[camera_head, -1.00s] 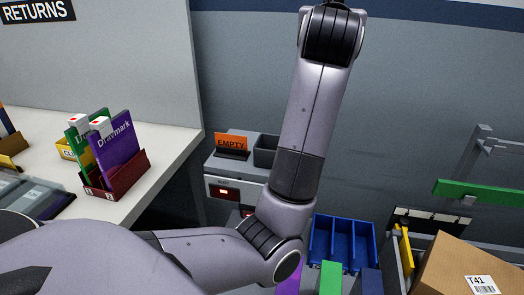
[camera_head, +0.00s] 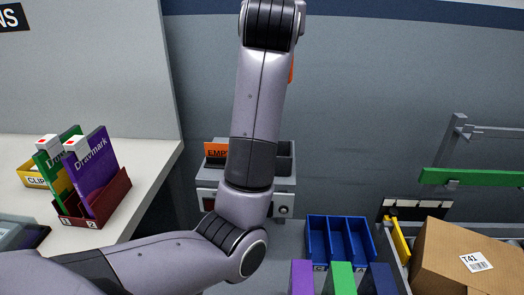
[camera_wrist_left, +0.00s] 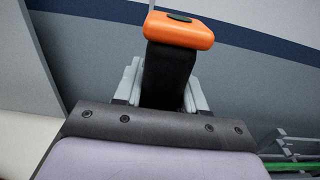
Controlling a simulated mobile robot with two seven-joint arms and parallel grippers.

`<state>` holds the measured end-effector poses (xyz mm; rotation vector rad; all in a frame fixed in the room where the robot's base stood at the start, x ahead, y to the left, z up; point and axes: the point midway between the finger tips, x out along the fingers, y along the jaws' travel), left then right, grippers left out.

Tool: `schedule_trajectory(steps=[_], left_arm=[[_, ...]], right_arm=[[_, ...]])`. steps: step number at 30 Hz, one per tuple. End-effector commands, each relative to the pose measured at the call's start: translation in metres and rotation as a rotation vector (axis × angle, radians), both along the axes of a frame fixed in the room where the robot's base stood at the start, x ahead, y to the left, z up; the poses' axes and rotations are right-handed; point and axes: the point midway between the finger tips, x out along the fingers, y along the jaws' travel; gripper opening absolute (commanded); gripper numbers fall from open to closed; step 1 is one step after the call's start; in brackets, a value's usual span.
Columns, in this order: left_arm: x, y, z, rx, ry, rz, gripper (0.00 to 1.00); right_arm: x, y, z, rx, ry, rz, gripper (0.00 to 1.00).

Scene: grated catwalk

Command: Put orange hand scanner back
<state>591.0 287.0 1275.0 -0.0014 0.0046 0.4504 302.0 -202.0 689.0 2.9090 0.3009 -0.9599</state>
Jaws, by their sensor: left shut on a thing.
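The orange hand scanner (camera_wrist_left: 180,32) has an orange head and a black handle. In the left wrist view my left gripper (camera_wrist_left: 165,92) is shut on the black handle, with a pale finger on each side. In the head view only a sliver of orange (camera_head: 291,69) shows beside my raised left arm, which hides the rest and the gripper. A grey stand (camera_head: 286,184) with an orange EMPTY card (camera_head: 215,150) and open dark pockets stands behind the arm, which partly covers it. My right gripper is not in view.
A white counter (camera_head: 142,160) at left carries a dark red holder (camera_head: 112,201) with purple and green books. A blue divided bin (camera_head: 338,240) is low in the middle. A cardboard box (camera_head: 455,262) labelled T41 and a green rail (camera_head: 470,178) are at right.

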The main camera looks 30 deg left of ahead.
Motion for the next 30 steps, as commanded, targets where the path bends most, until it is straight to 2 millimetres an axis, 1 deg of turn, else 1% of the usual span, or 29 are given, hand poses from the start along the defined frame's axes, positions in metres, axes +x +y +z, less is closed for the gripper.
schedule_trajectory(steps=[2,4,7,14,18,22,25,30], left_arm=[[0.000,0.000,0.000,0.000,-0.002,-0.001,0.00],[0.001,0.000,-0.003,0.000,-0.001,-0.001,0.00],[0.001,0.000,-0.017,0.000,0.001,0.000,0.00],[0.001,0.000,-0.070,0.002,0.004,0.000,0.00],[0.000,0.000,-0.105,0.003,0.005,0.000,0.00],[0.000,0.000,-0.134,0.003,0.004,0.000,0.00],[0.000,0.000,-0.149,0.002,0.001,-0.001,0.00],[0.000,0.000,-0.159,0.002,-0.001,0.000,0.00]], right_arm=[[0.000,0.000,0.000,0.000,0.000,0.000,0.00],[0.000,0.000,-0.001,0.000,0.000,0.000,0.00],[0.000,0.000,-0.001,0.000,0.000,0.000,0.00],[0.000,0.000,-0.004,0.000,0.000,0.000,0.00],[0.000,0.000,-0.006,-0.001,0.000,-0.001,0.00],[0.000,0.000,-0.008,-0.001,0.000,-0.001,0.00],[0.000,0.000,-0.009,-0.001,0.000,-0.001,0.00],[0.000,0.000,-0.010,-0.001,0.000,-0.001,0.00]])
